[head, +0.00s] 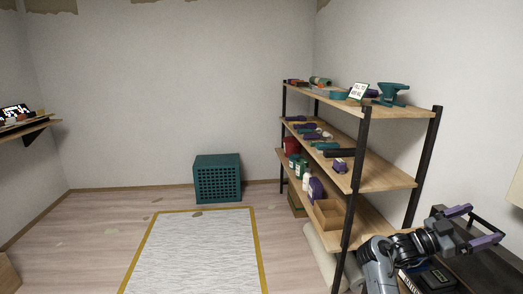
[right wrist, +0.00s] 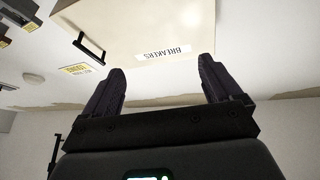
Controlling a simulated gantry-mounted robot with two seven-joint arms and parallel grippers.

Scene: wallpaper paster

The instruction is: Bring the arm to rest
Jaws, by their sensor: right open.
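My right arm comes in from the lower right in the head view. Its gripper (head: 476,227) has purple fingers spread apart with nothing between them, in front of the right wall, right of the shelf unit. In the right wrist view the two dark fingers (right wrist: 159,88) are apart and empty. Beyond them is a cream box (right wrist: 140,22) with a label reading BREAKERS, seen upside down. I cannot tell the distance between fingers and box. My left gripper is in neither view.
A shelf unit (head: 395,178) with black posts holds tools and bottles. A dark surface (head: 490,268) lies below my right gripper. A teal crate (head: 218,179) stands by the back wall. A pale sheet with a yellow border (head: 195,250) lies on the floor. The floor left of it is mostly clear.

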